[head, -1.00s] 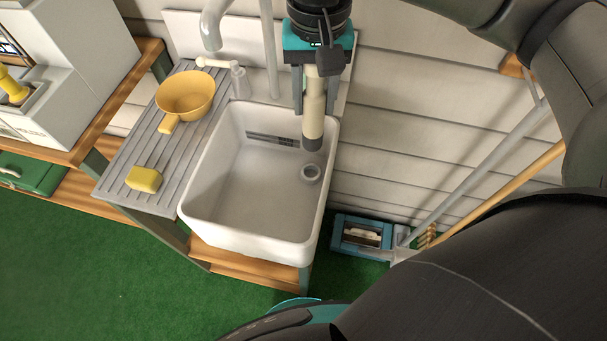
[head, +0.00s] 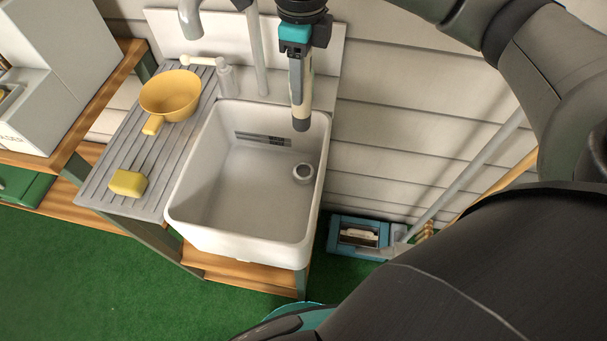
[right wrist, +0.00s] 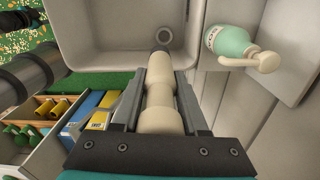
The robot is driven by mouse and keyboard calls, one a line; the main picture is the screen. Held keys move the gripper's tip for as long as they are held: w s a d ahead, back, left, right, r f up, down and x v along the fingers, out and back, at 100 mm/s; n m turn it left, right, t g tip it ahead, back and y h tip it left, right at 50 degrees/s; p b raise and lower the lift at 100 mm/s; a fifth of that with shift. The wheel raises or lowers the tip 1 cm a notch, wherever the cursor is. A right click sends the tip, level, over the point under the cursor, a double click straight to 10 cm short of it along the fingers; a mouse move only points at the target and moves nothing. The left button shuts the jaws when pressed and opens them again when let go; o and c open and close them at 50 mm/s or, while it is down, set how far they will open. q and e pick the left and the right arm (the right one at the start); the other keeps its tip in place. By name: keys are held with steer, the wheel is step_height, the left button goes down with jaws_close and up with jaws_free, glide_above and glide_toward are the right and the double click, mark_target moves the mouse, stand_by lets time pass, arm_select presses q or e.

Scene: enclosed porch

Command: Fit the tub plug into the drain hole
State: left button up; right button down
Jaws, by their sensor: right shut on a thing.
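The tub plug (head: 302,121) is a cream, stepped stem with a dark grey lower end, hanging roughly upright over the sink's back right part. My right gripper (head: 300,98) is shut on its upper part; the right wrist view shows the cream stem (right wrist: 160,118) between both fingers. The drain hole (head: 303,173) is a grey ring on the sink floor near the right wall. It also shows in the right wrist view (right wrist: 164,35), beyond the plug's tip. The plug is apart from it, higher up. My left gripper is not in view.
The white sink (head: 240,250) has raised walls around the drain. A tap (head: 191,20), a pale dispenser (head: 226,78), a yellow pan (head: 170,93) and a yellow sponge (head: 127,183) are around it. The sink basin is otherwise empty.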

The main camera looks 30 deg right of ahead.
steer(key=m, duration=0.1)
steer(key=f+m, duration=0.1)
steer(key=m, duration=0.1)
steer(key=w+d+m, duration=0.1)
steer(key=shift+f+m, duration=0.25)
steer(key=shift+m, duration=0.15)
step_height(320, 180, down, 20)
steer(key=b, duration=0.4)
steer(key=shift+c, duration=2.2)
jaws_free()
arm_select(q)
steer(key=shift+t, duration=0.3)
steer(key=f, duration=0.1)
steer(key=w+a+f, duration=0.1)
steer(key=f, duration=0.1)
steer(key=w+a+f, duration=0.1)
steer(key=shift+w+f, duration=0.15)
arm_select(e)
steer(key=shift+r, duration=0.15)
